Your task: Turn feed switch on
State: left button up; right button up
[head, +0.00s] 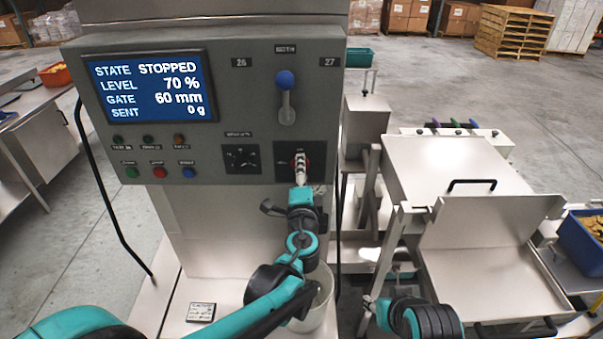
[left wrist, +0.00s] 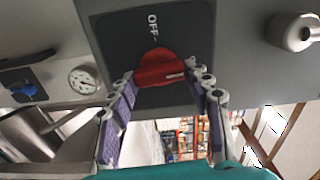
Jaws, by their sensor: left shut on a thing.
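The feed switch is a red rotary knob (left wrist: 160,68) on a dark plate of the grey control panel, with the word OFF beside it in the left wrist view. A short pale mark shows on the knob's right side in that view. My left gripper (head: 300,170) has its fingers on either side of the knob and is shut on it; the head view shows the fingers covering most of the switch. The panel's screen (head: 150,87) reads STATE STOPPED, LEVEL 70 %, GATE 60 mm, SENT 0 g. My right gripper (head: 371,303) is low at the bottom; its jaws are unclear.
A blue-knobbed lever (head: 286,95) stands above the switch. Indicator lamps and push buttons (head: 158,171) line the panel's lower left. A white bucket (head: 322,305) sits below my left arm. A steel hopper with a black handle (head: 471,183) stands at right.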

pick_arm(q)
jog(key=shift+m, duration=0.5)
jog(key=o, duration=1.2)
jog(key=shift+c, duration=0.2)
jog(key=s, duration=1.2)
